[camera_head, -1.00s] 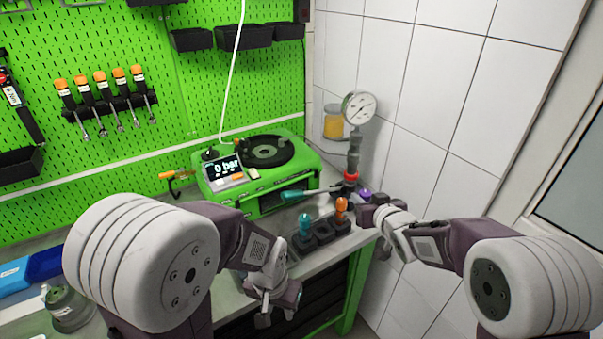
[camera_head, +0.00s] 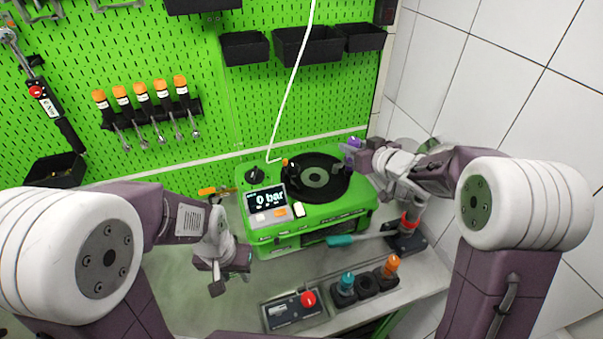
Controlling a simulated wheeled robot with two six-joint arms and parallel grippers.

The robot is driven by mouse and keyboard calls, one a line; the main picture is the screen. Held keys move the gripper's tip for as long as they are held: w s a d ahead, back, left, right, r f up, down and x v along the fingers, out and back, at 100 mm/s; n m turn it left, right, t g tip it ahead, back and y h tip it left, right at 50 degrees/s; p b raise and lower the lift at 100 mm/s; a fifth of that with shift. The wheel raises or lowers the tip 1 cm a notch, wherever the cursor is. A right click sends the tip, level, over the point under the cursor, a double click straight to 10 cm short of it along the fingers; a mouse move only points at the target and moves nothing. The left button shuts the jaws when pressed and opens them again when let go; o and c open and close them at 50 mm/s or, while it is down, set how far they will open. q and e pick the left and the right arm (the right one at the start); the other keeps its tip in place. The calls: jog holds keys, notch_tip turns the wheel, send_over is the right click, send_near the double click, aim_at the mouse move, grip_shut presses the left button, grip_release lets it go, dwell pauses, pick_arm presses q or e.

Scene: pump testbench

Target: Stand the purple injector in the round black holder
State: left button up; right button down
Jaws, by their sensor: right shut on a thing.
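The purple injector (camera_head: 349,148) is in my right gripper (camera_head: 364,155), which is shut on it. It is held above the back right part of the green test bench. Most of the injector is hidden by the gripper. A round black holder (camera_head: 316,177) with a grey centre sits on top of the green bench, below and left of the held injector, with a gap between them. My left gripper (camera_head: 229,281) looks open and empty, over the worktop at the front left of the bench.
A black rack (camera_head: 367,285) holds a teal injector (camera_head: 347,280) and an orange injector (camera_head: 391,264), with an empty slot between them. A red-button box (camera_head: 294,307) stands left of it. A teal-handled tool (camera_head: 341,240) lies before the bench. White tiled wall is close on the right.

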jog(key=w+a+f, duration=0.1)
jog(key=a+f, duration=0.2)
jog(key=w+a+f, duration=0.2)
jog(key=a+f, duration=0.1)
jog(key=f, duration=0.1)
jog(key=w+a+f, duration=0.2)
jog(key=a+f, duration=0.1)
jog(key=f, duration=0.1)
jog(key=shift+w+a+f, duration=0.2)
jog(key=shift+a+f, duration=0.05)
jog(key=shift+a, duration=0.1)
jog(key=c, duration=1.1)
grip_release()
jog(key=shift+w+f, duration=0.1)
pick_arm(q)
jog(key=shift+s+f, duration=0.1)
jog(key=shift+f, duration=0.05)
pick_arm(e)
jog(key=shift+o, duration=0.2)
